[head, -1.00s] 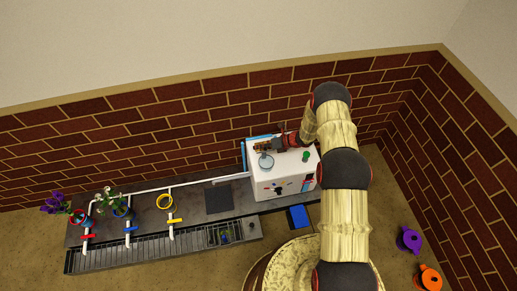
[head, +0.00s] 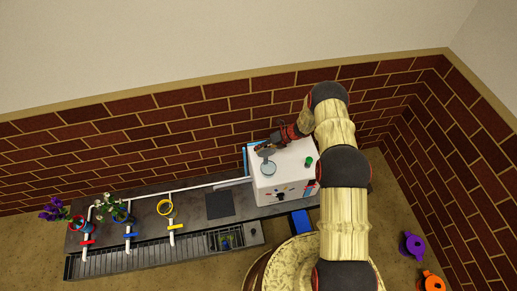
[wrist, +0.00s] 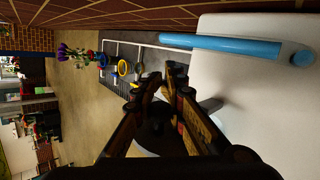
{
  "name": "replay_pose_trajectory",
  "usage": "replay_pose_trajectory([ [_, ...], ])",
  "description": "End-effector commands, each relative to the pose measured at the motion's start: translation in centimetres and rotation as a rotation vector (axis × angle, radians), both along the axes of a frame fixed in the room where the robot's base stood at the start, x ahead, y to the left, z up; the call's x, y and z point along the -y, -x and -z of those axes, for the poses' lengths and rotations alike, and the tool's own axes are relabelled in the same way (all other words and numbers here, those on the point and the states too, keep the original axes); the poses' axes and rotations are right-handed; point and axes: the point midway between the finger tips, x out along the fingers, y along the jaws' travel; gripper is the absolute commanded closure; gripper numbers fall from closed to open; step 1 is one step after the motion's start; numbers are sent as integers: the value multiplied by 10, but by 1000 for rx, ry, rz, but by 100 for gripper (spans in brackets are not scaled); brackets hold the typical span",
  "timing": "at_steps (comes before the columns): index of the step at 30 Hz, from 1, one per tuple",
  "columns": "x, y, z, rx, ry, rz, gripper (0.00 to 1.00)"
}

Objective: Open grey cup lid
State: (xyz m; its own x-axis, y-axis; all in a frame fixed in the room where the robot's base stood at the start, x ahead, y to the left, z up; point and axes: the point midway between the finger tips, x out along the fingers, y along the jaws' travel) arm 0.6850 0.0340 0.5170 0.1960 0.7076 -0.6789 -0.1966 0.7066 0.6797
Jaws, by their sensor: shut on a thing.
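The grey cup (head: 268,169) shows as a small round grey shape on top of the white box, near its left edge, in the head view. A grey piece that looks like its lid (head: 266,153) stands up behind it, against my gripper. My gripper (head: 262,147) is over the back left of the box top, with its fingers close together on that piece. In the wrist view my gripper (wrist: 167,82) fills the middle, and its fingers hide most of the lid and cup. A grey part (wrist: 211,104) pokes out on the right of the fingers.
The white box (head: 283,180) has a green knob (head: 309,161) on top and a blue tube (wrist: 220,45) along its edge. Coloured taps and vases line the dark counter (head: 190,205) to the left. A purple can (head: 413,247) and orange can (head: 432,283) stand on the floor.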

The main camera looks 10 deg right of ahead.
Motion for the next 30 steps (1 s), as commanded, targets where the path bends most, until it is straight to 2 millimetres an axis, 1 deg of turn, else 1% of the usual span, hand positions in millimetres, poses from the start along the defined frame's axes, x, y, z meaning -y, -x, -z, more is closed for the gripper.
replay_pose_trajectory([
  [1, 1, 4, 6, -8, 4, 3, 100],
  [12, 1, 7, 9, -12, 5, 4, 100],
  [13, 1, 7, 9, -13, 5, 3, 89],
  [22, 1, 5, 6, -8, 3, 2, 72],
  [30, 0, 3, 4, -6, 2, 1, 71],
])
